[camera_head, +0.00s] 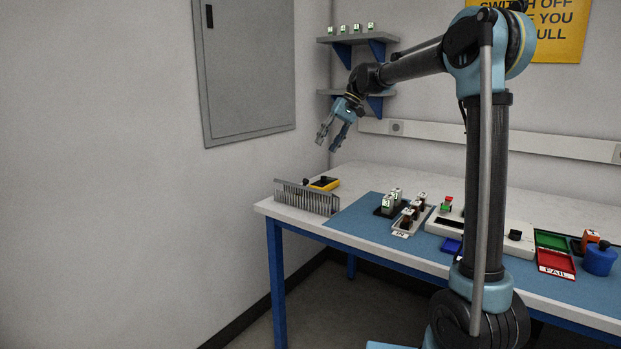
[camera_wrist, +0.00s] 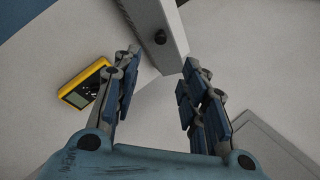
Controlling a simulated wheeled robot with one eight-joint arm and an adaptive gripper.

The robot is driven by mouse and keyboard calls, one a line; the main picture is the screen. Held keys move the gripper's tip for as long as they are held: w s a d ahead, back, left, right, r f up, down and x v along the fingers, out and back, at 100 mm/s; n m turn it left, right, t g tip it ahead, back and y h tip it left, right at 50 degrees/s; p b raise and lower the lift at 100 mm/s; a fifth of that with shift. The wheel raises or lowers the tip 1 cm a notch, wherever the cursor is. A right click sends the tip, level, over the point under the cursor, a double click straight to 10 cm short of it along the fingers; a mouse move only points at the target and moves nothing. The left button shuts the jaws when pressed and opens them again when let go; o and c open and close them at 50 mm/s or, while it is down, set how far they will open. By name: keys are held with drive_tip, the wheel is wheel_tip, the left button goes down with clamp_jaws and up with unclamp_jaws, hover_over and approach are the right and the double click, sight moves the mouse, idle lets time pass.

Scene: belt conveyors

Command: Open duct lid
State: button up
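The grey slotted duct (camera_head: 307,200) stands on the left end of the workbench. In the wrist view its top shows as a long grey lid (camera_wrist: 148,18) with a small black knob (camera_wrist: 160,37) near its near end. The knob also shows just above the duct in the head view (camera_head: 305,182). The lid appears to lie closed along the duct. My gripper (camera_head: 329,143) is open and empty, in the air above and to the right of the duct. In the wrist view my gripper (camera_wrist: 162,60) has its two fingers spread, with the lid's end beyond and between the tips.
A yellow meter (camera_head: 325,184) lies close behind the duct and left of my fingers in the wrist view (camera_wrist: 82,84). A blue mat (camera_head: 355,218) with blocks and trays covers the bench further right. Shelves (camera_head: 358,40) and a grey wall cabinet (camera_head: 245,70) are near my arm.

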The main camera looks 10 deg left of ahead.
drive_tip(key=x, duration=1.4)
drive_tip(key=shift+d, duration=0.1)
clamp_jaws()
